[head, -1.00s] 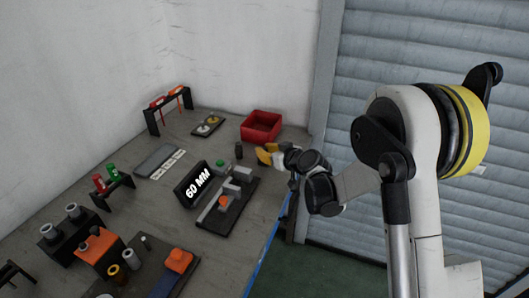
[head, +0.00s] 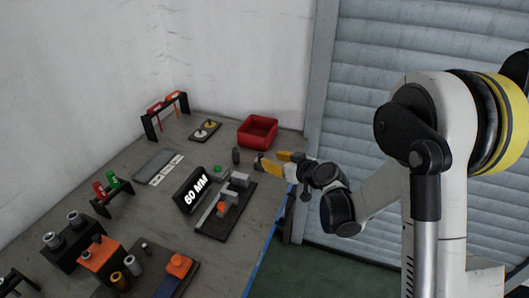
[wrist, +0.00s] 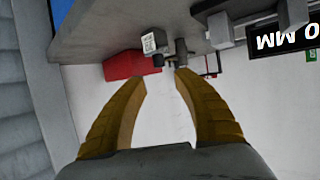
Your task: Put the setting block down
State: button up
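My gripper (head: 268,161) is at the right edge of the table, near its back. Its two yellow fingers stand apart, and in the wrist view the gap between the fingertips (wrist: 161,78) is empty. A small pale block with dark markings (wrist: 148,42), which looks like the setting block, stands on the table just beyond the fingertips. In the head view it is too small to make out clearly beside the fingers. A grey post (wrist: 181,48) is close to the right fingertip in the wrist view; I cannot tell whether they touch.
A red bin (head: 258,132) stands behind the gripper. A dark cylinder (head: 236,156) is to its left. The fixture with grey blocks (head: 238,180) and the 60 MM sign (head: 194,190) lie nearer the front. Bare table (head: 150,215) shows left of the sign.

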jog(key=s+d+r+m+t+h, duration=0.1)
jog(key=d+r+t, duration=0.25)
jog(key=r, duration=0.55)
jog(key=s+d+r+m+t+h, duration=0.15)
jog(key=d+r, duration=0.25)
jog(key=r, duration=0.5)
jog(key=s+d+r+m+h, duration=0.3)
jog(key=d+r+h, duration=0.1)
jog(key=d, duration=0.2)
jog(key=s+d+r+m+h, duration=0.3)
jog(key=d+r+h, duration=0.1)
jog(key=d, duration=0.3)
jog(key=s+d+f+g+h, duration=0.25)
jog(key=s+f, duration=0.25)
jog(key=s, duration=0.4)
jog(key=s+a+f+g+y, duration=0.2)
jog(key=s+f+g, duration=0.1)
jog(key=s, duration=0.4)
jog(key=s+a+f+n+g+y, duration=0.1)
jog(key=s+a+f+g+y, duration=0.2)
jog(key=s+f, duration=0.3)
jog(key=s+p, duration=0.1)
jog(key=s, duration=0.1)
jog(key=shift+s+a+f, duration=0.3)
jog(key=shift+a, duration=0.05)
